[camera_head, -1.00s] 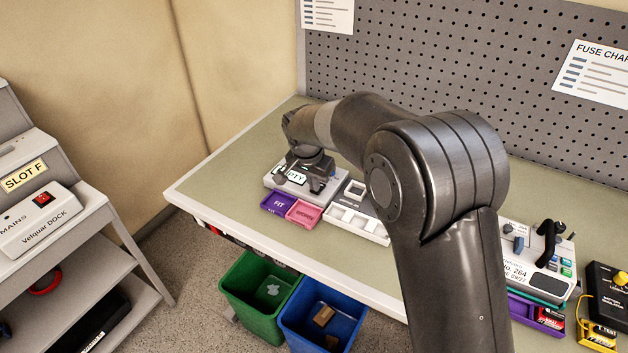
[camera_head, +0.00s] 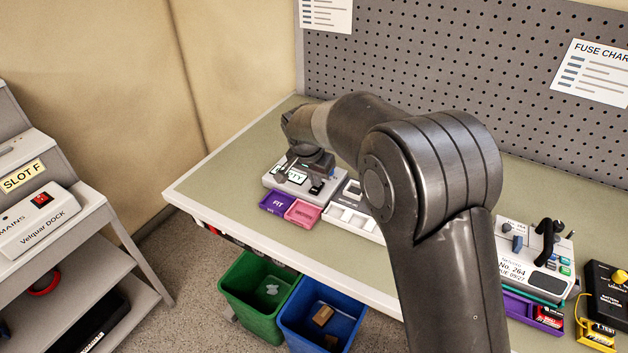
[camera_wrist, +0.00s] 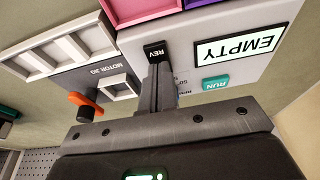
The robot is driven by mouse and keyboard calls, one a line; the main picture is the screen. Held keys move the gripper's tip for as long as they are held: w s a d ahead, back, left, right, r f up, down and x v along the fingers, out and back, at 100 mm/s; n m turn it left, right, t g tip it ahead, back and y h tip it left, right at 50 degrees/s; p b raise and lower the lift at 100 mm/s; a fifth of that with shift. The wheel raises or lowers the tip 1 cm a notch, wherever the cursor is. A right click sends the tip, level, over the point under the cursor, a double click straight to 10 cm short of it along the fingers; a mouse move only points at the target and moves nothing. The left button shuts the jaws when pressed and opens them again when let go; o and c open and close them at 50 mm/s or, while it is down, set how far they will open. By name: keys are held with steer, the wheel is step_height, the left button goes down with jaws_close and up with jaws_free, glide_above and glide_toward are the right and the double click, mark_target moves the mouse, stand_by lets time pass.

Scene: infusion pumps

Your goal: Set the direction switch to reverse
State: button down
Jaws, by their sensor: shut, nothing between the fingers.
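The direction switch (camera_wrist: 154,48) is a small black rocker on the light grey pump face in the wrist view, with white REV lettering on its visible end. The fingertips of my gripper (camera_wrist: 158,70) are shut together, empty, and at the edge of the switch beside the lettering. They appear to touch it or hover just over it; I cannot tell which. The fingers hide the rest of the switch, so its tilt is unclear. In the head view the pump (camera_head: 270,178) with the EMPTY label sits on the bench under my wrist.
A green RUN button (camera_wrist: 215,82) and an orange-tipped lever (camera_wrist: 80,98) are near my fingers. Purple (camera_head: 275,201) and pink (camera_head: 303,212) trays adjoin the pump, and a white compartment tray (camera_head: 352,220) stands to its right. Another pump (camera_head: 535,262) is further right.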

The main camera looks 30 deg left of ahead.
mark_target(314, 191)
steer(key=v, duration=0.4)
steer(key=shift+w+r, duration=0.2)
steer(key=shift+r, duration=0.25)
steer(key=s+r, duration=0.4)
steer(key=r, duration=0.4)
steer(key=shift+s, duration=0.35)
